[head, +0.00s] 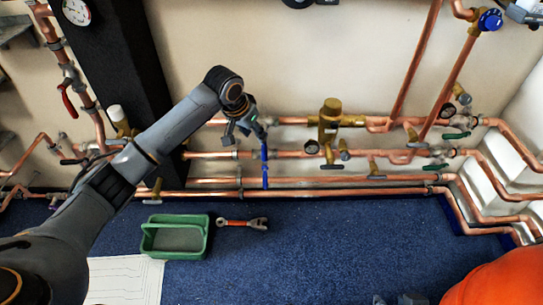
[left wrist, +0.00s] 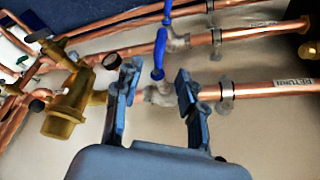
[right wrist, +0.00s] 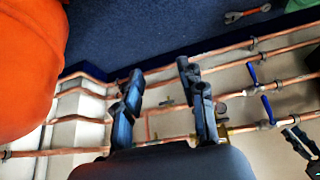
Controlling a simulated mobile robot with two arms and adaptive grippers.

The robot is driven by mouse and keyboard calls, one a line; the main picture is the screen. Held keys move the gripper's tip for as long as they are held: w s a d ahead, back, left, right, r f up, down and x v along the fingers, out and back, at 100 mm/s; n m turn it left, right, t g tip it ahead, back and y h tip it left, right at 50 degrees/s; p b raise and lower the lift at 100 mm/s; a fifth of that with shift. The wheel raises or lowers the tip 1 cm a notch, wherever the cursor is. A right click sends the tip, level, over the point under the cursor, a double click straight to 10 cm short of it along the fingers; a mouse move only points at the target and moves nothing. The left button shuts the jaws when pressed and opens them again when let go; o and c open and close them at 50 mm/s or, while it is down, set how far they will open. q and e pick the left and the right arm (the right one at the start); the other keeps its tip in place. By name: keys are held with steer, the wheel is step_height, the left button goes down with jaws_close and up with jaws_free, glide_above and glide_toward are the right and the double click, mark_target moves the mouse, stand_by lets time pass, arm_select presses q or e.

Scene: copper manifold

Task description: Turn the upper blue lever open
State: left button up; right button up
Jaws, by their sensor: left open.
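The upper blue lever (head: 264,150) hangs crosswise to its copper pipe on the wall; in the left wrist view it (left wrist: 160,50) rises from its valve, also crosswise to the pipe. A second blue lever (head: 265,182) is just below it, and also shows in the left wrist view (left wrist: 167,8). My left gripper (head: 250,126) is open and empty, close above the upper lever. In its wrist view the fingers (left wrist: 157,90) stand apart, with the upper valve seen between them; contact cannot be told. My right gripper (right wrist: 160,95) is open and empty, away from the levers.
Copper pipes run along the wall, with a brass valve body (head: 330,118) right of the levers. A green tray (head: 176,250) and a red-handled wrench (head: 243,223) lie on the blue floor. A large orange object (head: 500,280) is at the lower right, close to my right gripper.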

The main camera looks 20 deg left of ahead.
mark_target(263, 149)
arm_select(q)
steer(key=b+x, duration=0.2)
steer(key=x, duration=0.5)
steer(key=shift+a, duration=0.1)
arm_select(e)
steer(key=w+a+r+t+y, duration=0.2)
steer(key=w+a+r+t, duration=0.3)
steer(key=w, duration=0.4)
arm_select(q)
steer(key=b+x, duration=0.1)
steer(key=x, duration=0.2)
steer(key=shift+b, duration=0.3)
steer(key=b+x, duration=0.1)
steer(key=x, duration=0.2)
steer(key=shift+w+f, duration=0.1)
steer(key=shift+f, duration=0.2)
arm_select(e)
steer(key=w+a+r+t+y, duration=0.1)
steer(key=w+r+t+y, duration=0.1)
steer(key=r+t, duration=0.6)
steer(key=shift+w+r+n+t, duration=0.4)
steer(key=shift+w+r, duration=0.2)
steer(key=shift+r, duration=2.15)
arm_select(q)
jaws_close()
